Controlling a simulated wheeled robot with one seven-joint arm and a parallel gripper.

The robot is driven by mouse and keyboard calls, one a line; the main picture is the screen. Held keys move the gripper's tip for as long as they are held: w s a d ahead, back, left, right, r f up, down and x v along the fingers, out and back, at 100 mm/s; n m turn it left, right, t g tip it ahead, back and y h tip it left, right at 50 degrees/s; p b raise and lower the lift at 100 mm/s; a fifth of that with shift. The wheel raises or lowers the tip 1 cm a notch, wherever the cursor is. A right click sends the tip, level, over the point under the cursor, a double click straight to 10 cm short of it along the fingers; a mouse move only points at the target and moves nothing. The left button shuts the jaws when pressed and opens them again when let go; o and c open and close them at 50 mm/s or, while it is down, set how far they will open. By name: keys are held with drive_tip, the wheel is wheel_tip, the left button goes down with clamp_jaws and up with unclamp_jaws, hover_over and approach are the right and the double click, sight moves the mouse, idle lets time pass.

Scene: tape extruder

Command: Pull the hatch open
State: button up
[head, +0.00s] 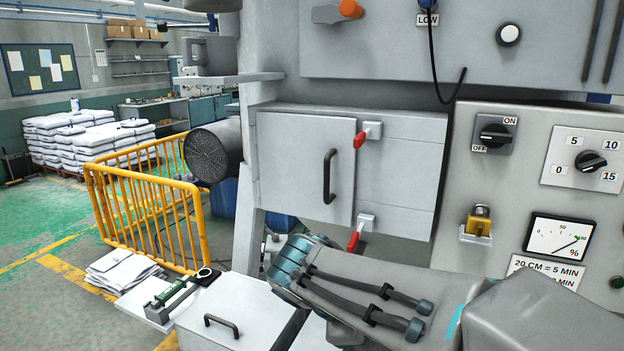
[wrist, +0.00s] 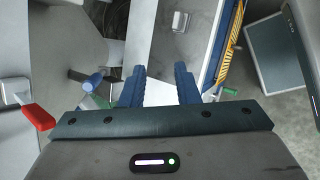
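The hatch (head: 290,160) is a light grey door on the machine's front and looks closed, flush with its frame. A black bar handle (head: 330,176) stands upright near its right edge. My arm lies below the hatch in the head view, and my gripper is not visible there. A red lever (wrist: 38,116) shows left of the fingers; I cannot tell which one.
A control panel (head: 530,130) with knobs and a gauge stands right of the hatch. A white box (head: 225,310) with a handle sits below left. A yellow railing (head: 140,200) and a round black fan (head: 212,152) stand left. Open floor lies beyond.

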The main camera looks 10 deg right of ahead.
drive_tip(key=w+a+r+n+t+h, duration=0.4)
drive_tip(key=w+r+n, duration=0.3)
drive_tip(key=r+n, duration=0.1)
drive_tip(key=n+t+h, duration=0.2)
drive_tip(key=n+t, duration=0.3)
drive_tip(key=n, duration=0.1)
approach(325, 178)
drive_tip(key=p+x, duration=0.1)
drive_tip(key=x, duration=0.9)
drive_tip(key=shift+w+d, duration=0.25)
drive_tip(key=shift+c, duration=0.2)
clamp_jaws()
